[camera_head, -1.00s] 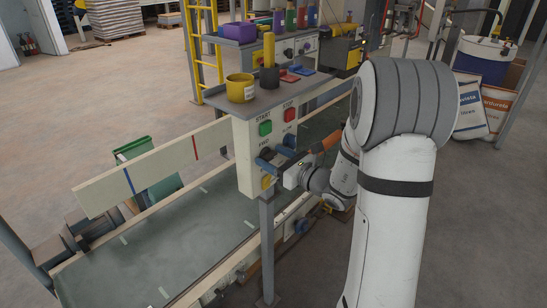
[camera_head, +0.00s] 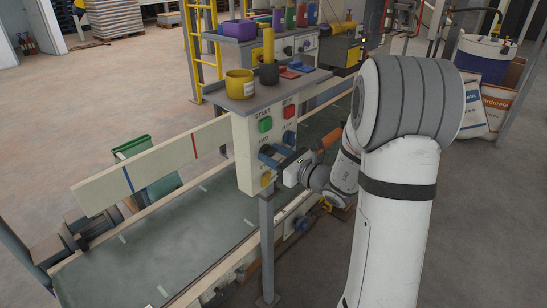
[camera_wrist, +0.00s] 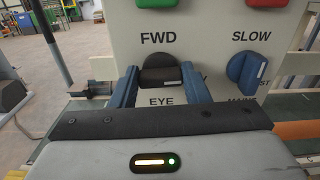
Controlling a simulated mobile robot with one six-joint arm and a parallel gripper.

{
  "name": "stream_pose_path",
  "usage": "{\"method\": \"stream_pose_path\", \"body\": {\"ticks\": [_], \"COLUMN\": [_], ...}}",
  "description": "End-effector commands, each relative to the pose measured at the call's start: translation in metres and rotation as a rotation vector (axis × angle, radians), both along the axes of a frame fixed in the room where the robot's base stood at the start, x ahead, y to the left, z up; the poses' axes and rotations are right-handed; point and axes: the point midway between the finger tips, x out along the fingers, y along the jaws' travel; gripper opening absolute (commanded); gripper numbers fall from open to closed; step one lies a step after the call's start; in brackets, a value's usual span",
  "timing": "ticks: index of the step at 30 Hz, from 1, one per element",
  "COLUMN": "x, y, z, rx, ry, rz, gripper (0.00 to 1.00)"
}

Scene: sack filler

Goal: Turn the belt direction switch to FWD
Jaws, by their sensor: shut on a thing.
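The belt direction switch is a black knob (camera_wrist: 160,79) in the wrist view, under the FWD label on a pale control panel (camera_head: 244,150). The knob lies roughly sideways; its pointer mark is not clear. My gripper (camera_wrist: 159,72) has its two blue fingers on either side of the knob, shut on it. In the head view my gripper (camera_head: 275,156) is at the panel's front and covers the knob. The word EYE shows below the knob; the label at its right is mostly hidden by a finger.
A blue knob (camera_wrist: 248,72) under SLOW sits close at the right. Green (camera_head: 265,125) and red (camera_head: 289,111) push buttons are above, and a yellow button (camera_head: 266,180) is below. A yellow cup (camera_head: 240,84) stands on the panel's top. The belt (camera_head: 130,262) runs behind.

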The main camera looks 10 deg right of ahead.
Motion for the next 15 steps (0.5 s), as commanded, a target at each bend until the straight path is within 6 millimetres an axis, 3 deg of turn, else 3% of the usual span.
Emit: {"method": "stream_pose_path", "body": {"ticks": [15], "x": [-0.0009], "y": [0.0015], "z": [-0.0096], "rx": [-0.329], "ry": [-0.245], "rz": [0.0], "gripper": [0.19]}}
